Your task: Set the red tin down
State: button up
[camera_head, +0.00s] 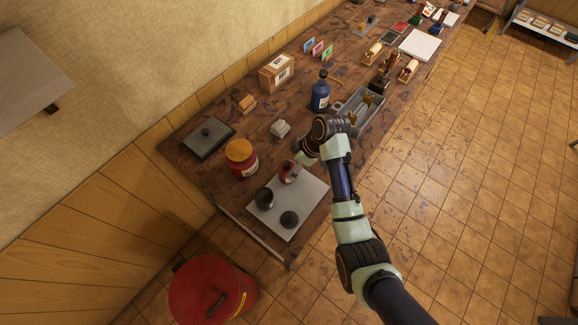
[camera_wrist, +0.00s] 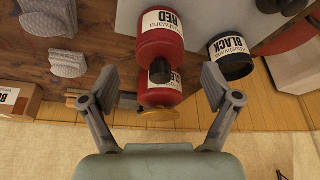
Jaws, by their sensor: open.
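The red tin (camera_head: 287,173) with a white RED label stands at the upper edge of the pale grey plate (camera_head: 303,206). Its label also shows in the wrist view (camera_wrist: 161,22), near the top centre. My gripper (camera_wrist: 160,88) is open, with its two fingers spread left and right of the tin's line and apart from it. In the head view my arm's end is beside the tin and partly covers it. Whether the tin's base rests fully on the plate is hard to tell.
A black tin (camera_head: 265,199) and a dark round piece (camera_head: 289,219) are on the plate. A red jar with an orange lid (camera_head: 241,157) stands left of it. A blue bottle (camera_head: 320,93) and grey tray (camera_head: 368,99) lie beyond. A red bin (camera_head: 205,290) stands on the floor.

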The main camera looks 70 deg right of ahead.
jog(key=v, duration=0.6)
jog(key=shift+r, duration=0.3)
jog(key=shift+s, duration=0.1)
jog(key=w+a+r+t+h, duration=0.1)
jog(key=w+a+r, duration=0.3)
jog(key=a, duration=0.5)
jog(key=w+a+r+t, duration=0.2)
jog(key=w+a, duration=0.4)
jog(key=a, duration=0.3)
jog(key=w+a+r+t+h, duration=0.1)
jog(key=w+a+r, duration=0.2)
jog(key=w+a, duration=0.45)
jog(key=s+a+r+t, duration=0.2)
jog(key=a+r, duration=0.2)
jog(key=a, duration=0.3)
jog(key=s+a+r+m+t+y, duration=0.1)
jog(key=a+r, duration=0.3)
jog(key=a, duration=0.4)
jog(key=shift+s+a+t+y, duration=0.3)
jog(key=shift+s+t, duration=0.3)
jog(key=shift+s, duration=0.2)
